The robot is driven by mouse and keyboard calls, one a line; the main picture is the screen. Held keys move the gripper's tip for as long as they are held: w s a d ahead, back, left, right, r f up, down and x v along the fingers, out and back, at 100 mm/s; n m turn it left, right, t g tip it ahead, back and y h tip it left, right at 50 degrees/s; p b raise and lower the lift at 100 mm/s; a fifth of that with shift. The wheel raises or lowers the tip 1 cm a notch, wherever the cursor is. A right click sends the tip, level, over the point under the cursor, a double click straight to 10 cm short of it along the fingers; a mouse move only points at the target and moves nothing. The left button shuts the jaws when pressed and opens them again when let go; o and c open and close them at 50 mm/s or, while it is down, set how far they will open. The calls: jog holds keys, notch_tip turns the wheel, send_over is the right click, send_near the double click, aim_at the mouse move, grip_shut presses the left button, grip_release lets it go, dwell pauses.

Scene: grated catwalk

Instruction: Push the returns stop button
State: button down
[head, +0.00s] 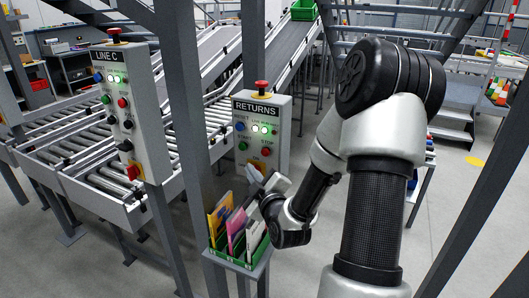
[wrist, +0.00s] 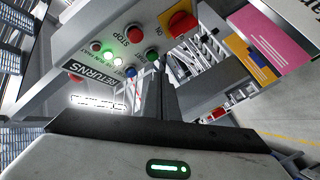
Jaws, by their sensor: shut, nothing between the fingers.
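The grey RETURNS panel (head: 277,108) stands at centre in the head view. Its red stop button (head: 265,151) is at the lower right of the panel face, beside the green start button (head: 243,146). In the wrist view the panel is turned, and the red stop button (wrist: 134,35) shows beside the word STOP. The green start button (wrist: 152,55) lies closer to my fingertips. My gripper (wrist: 159,66) is shut and empty, its dark fingers pointing toward the panel. In the head view my gripper (head: 258,178) is below the panel; its tips are hard to make out. I see no contact with the stop button.
A red mushroom knob (head: 262,86) tops the RETURNS panel. A red-and-yellow rotary switch (wrist: 180,25) shows in the wrist view. A green rack of folders (head: 232,257) stands below my gripper. The LINE C panel (head: 133,110) and grey posts stand to the left.

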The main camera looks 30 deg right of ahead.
aim_at(262, 152)
jog(key=w+d, duration=0.4)
jog(key=d, duration=0.1)
jog(key=shift+d, duration=0.15)
jog(key=shift+w, duration=0.1)
dwell(1.9)
jog(key=shift+w+d+b, duration=0.2)
jog(key=shift+d+b, duration=0.15)
jog(key=shift+b, duration=0.1)
jog(key=shift+w+d+b, duration=0.4)
jog(key=shift+w+d, duration=0.1)
jog(key=shift+d, duration=0.15)
dwell(0.9)
jog(key=shift+s+a, duration=0.1)
dwell(0.3)
jog(key=shift+s+a+b, duration=0.5)
jog(key=shift+s+a, duration=0.15)
jog(key=shift+a, duration=0.2)
jog(key=shift+a, duration=0.1)
